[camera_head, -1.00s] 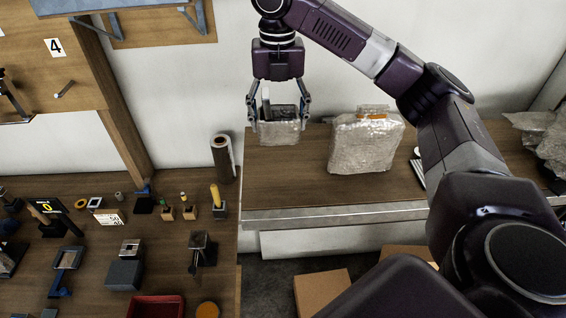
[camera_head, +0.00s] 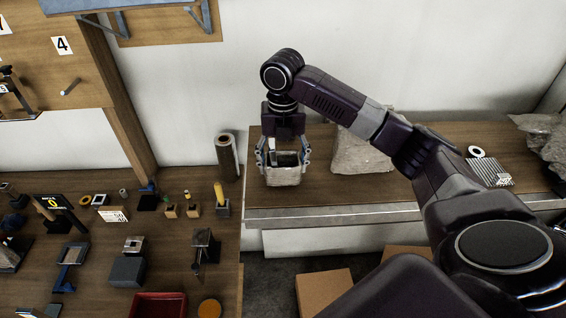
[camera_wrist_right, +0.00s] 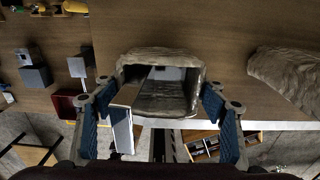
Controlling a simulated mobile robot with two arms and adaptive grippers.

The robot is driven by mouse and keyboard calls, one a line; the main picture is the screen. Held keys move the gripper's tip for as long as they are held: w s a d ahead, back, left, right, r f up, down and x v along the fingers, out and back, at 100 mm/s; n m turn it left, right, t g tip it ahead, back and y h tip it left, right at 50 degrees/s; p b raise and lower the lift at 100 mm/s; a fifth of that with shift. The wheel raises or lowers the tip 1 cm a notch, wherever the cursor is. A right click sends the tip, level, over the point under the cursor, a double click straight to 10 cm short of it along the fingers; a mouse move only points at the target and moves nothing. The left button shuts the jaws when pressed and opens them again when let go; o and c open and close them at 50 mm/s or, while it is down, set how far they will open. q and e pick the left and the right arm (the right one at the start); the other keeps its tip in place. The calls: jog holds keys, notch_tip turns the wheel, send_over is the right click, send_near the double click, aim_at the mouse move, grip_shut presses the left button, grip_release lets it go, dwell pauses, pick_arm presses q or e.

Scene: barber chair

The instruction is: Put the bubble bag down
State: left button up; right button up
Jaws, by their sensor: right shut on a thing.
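The bubble bag (camera_head: 283,177) is a small, translucent grey-white pouch with an open top, upright at the left end of the right-hand table (camera_head: 230,216). My right gripper (camera_head: 283,160) points down and is shut on it, with a finger at each side. In the right wrist view, the bag (camera_wrist_right: 190,55) is between the blue-padded fingers (camera_wrist_right: 160,108). Its mouth faces the camera and a pale flat item (camera_wrist_right: 122,128) sticks out of it. The bag looks at or very near the tabletop; contact is not clear. My left gripper is not in view.
A larger bubble-wrap bag (camera_head: 358,153) stands to the right, partly behind my arm. A dark roll (camera_head: 227,156) stands to the left. A tape ring (camera_head: 475,152) and a striped pad (camera_head: 489,172) lie further right. The left bench (camera_head: 170,265) holds several tools.

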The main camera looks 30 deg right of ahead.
aim_at(282, 154)
jog(key=shift+f, duration=0.35)
jog(key=o, duration=1.1)
jog(key=shift+f, duration=0.1)
notch_tip(282, 154, up, 4)
jog(key=shift+w+r+b, duration=0.1)
jog(key=shift+r+b, duration=0.05)
jog(key=shift+b, duration=0.95)
notch_tip(282, 154, up, 8)
jog(key=shift+p, duration=0.3)
